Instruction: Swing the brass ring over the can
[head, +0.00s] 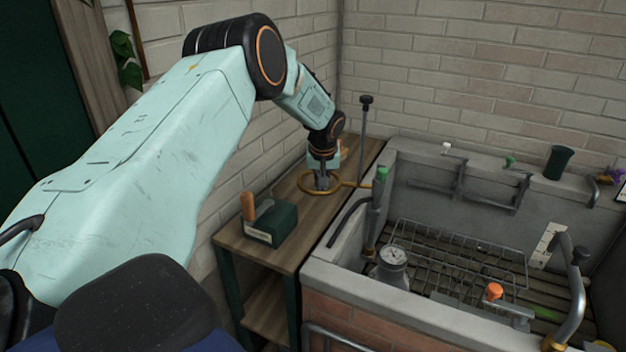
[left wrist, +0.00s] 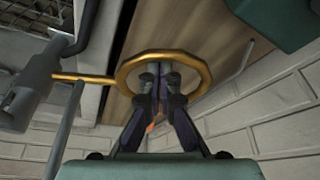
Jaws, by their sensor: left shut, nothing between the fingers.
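The brass ring (head: 304,184) is over the wooden shelf, with its arm reaching right to the upright post (head: 375,215) at the basin's edge. My left gripper (head: 322,182) points down at the ring. In the left wrist view, the shut, empty fingertips (left wrist: 161,76) appear inside the opening of the ring (left wrist: 204,76); how deep they reach is unclear. A grey metal can with a round dial (head: 391,274) stands inside the basin's near left corner, right of and nearer than the ring. My right gripper is not in view.
A green box with an orange-handled item (head: 271,222) sits on the wooden shelf (head: 318,214). A thin rod with a black knob (head: 364,125) rises behind the ring. The basin wall (head: 345,279) borders the can; a wire rack (head: 465,250) lies beyond it.

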